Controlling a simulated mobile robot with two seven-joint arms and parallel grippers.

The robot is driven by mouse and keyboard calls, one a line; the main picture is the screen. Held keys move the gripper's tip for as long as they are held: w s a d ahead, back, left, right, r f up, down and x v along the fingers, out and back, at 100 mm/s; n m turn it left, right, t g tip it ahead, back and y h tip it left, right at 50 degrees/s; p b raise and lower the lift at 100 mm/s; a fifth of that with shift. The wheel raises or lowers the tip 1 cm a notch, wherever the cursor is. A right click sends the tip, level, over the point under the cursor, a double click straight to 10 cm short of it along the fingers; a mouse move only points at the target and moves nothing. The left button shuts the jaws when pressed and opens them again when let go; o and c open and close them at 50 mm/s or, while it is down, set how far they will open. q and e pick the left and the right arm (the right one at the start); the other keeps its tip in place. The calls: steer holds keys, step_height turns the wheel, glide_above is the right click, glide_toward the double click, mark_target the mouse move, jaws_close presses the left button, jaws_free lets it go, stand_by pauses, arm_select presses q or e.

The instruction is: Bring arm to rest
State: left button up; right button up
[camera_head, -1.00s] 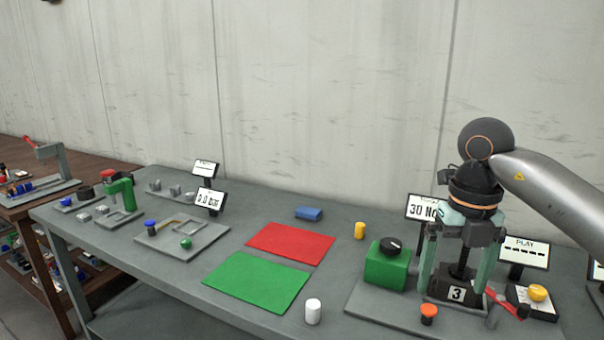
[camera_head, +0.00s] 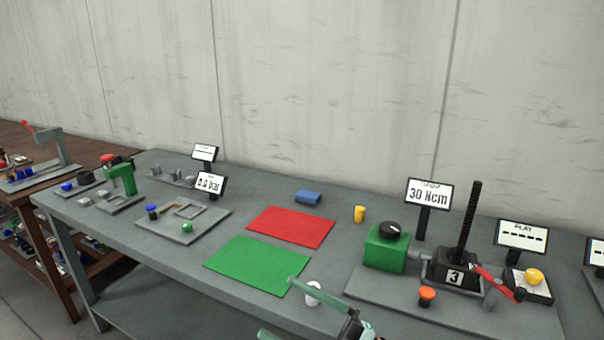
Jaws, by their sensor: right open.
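My right gripper (camera_head: 277,307) is at the bottom edge of the head view, its two pale green fingers spread apart with nothing between them. Its upper finger crosses in front of a white cylinder (camera_head: 313,290) and partly hides it. The rest of this arm is cut off below the picture. The screw jack (camera_head: 456,268) marked 3 stands on its grey plate at the right, with its dark threaded spindle upright and a red lever at its side. The gripper is well to the left of the jack and apart from it. My left gripper is not in view.
A green mat (camera_head: 258,266) and a red mat (camera_head: 292,227) lie bare on the grey bench. A green box with a dial (camera_head: 386,249), an orange button (camera_head: 427,294), a yellow button (camera_head: 534,276) and displays stand at the right.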

steer(key=w+d+f+m+t+h, duration=0.1)
steer(key=d+f+m+t+h, duration=0.4)
steer(key=f+m+h, duration=0.3)
steer(key=d+f+m+t+h, duration=0.5)
steer(key=f+m, duration=0.3)
steer(key=m, duration=0.1)
steer(key=s+d+f+m+g+h, duration=0.3)
steer(key=s+d+f, duration=0.1)
steer(key=s+f, duration=0.4)
steer(key=s+d+f+m+g+h, duration=0.3)
steer(key=s+f, duration=0.5)
steer(key=f, duration=0.3)
steer(key=shift+s+d+m+g, duration=0.3)
steer(key=shift+s+d+g, duration=0.1)
steer(key=shift+d+g, duration=0.35)
